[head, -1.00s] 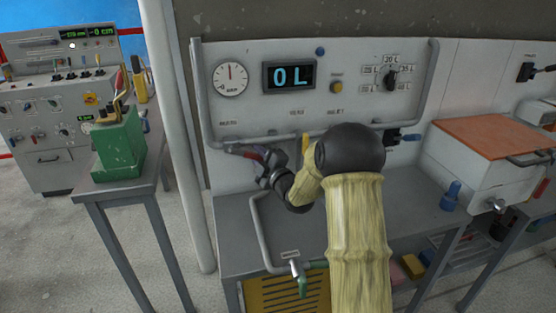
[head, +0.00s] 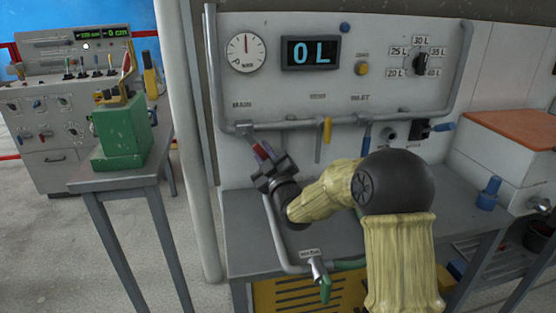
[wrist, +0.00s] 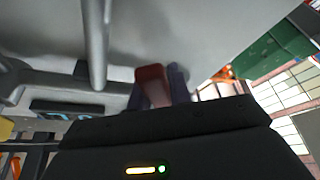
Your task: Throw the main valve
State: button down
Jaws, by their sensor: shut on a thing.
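The main valve's red handle (head: 256,147) sits under the label MAIN at the left end of the horizontal pipe. It slants down and to the right from the pipe. My gripper (head: 266,158) is shut on this handle near its lower end. In the wrist view the red handle (wrist: 151,88) stands up between the fingers of my gripper (wrist: 158,95); its lower part is hidden behind the gripper body.
A yellow lever (head: 326,130) and a blue lever (head: 366,137) hang on the same pipe to the right. The panel has a round gauge (head: 246,52), a display (head: 311,52) reading 0 L, and a selector knob (head: 421,62). A green-handled tap (head: 322,280) is below.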

jog(key=m+b, duration=0.1)
jog(key=a+f+m+t+h+b, duration=0.1)
jog(key=m+b, duration=0.1)
jog(key=shift+s+a+m, duration=0.15)
jog(key=shift+a+m, duration=0.15)
jog(key=c, duration=1.3)
grip_release()
jog(key=shift+c, duration=0.2)
jog(key=shift+o, duration=0.3)
jog(key=shift+d, duration=0.1)
